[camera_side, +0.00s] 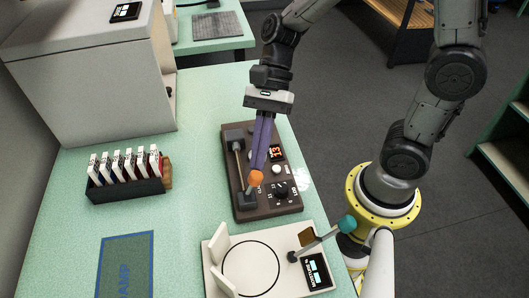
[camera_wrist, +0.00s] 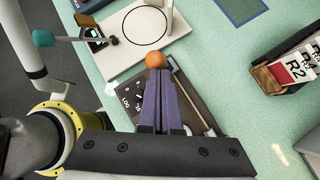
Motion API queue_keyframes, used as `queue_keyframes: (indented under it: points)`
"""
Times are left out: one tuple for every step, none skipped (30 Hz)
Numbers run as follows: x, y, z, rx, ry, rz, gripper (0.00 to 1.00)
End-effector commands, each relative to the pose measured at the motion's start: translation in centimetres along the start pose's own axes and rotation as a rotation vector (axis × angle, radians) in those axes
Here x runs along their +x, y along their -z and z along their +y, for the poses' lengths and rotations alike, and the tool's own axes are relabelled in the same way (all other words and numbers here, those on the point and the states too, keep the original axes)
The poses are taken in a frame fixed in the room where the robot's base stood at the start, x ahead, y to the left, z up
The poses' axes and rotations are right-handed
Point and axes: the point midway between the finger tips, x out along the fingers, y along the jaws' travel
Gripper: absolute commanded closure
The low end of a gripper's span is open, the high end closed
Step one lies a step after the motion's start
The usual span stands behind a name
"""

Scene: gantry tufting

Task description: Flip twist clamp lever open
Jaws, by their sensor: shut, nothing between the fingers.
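The orange ball (camera_side: 256,177) tops a short lever at the near block of a dark brown device (camera_side: 268,208). The lever stands up at a tilt. My gripper (camera_side: 259,168) has long purple fingers, pointing down and shut with nothing between them. The fingertips are right at the orange ball, and I cannot tell whether they touch it. In the wrist view the orange ball (camera_wrist: 155,60) shows just beyond the fingertips (camera_wrist: 157,74), which hide the lever's stem. A thin tan rod (camera_side: 238,162) runs between the device's two end blocks.
A white plate (camera_side: 217,262) with a black circle and a teal-knobbed lever (camera_side: 347,224) stands close in front. The device carries a black dial (camera_side: 281,189), a white button and a red display. A rack of cards (camera_side: 125,188) stands left. Bare green table lies between.

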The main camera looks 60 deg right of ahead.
Motion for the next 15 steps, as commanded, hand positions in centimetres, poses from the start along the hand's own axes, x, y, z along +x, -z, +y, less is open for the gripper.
queue_keyframes:
  points:
    - [0.0, -0.1, -0.1, 0.004, -0.007, 0.006, 1.00]
    - [0.0, -0.1, -0.1, 0.007, -0.011, 0.010, 1.00]
    - [0.0, -0.2, -0.1, 0.012, -0.016, 0.015, 1.00]
    - [0.0, -0.2, -0.2, 0.016, -0.020, 0.020, 1.00]
    - [0.0, -0.3, -0.3, 0.021, -0.023, 0.023, 1.00]
    - [0.0, -0.3, -0.3, 0.026, -0.028, 0.029, 1.00]
    - [0.0, -0.4, -0.4, 0.032, -0.034, 0.034, 1.00]
    - [0.1, -0.4, -0.4, 0.036, -0.041, 0.040, 1.00]
    - [0.1, -0.5, -0.5, 0.045, -0.050, 0.049, 1.00]
    - [0.1, -0.6, -0.6, 0.052, -0.058, 0.056, 1.00]
    - [0.1, -0.7, -0.7, 0.060, -0.066, 0.065, 1.00]
    - [0.1, -0.8, -0.8, 0.072, -0.078, 0.077, 1.00]
    - [0.1, -0.9, -1.0, 0.081, -0.087, 0.088, 1.00]
    - [0.1, -1.0, -1.1, 0.093, -0.099, 0.099, 1.00]
    - [0.2, -1.2, -1.3, 0.107, -0.114, 0.113, 1.00]
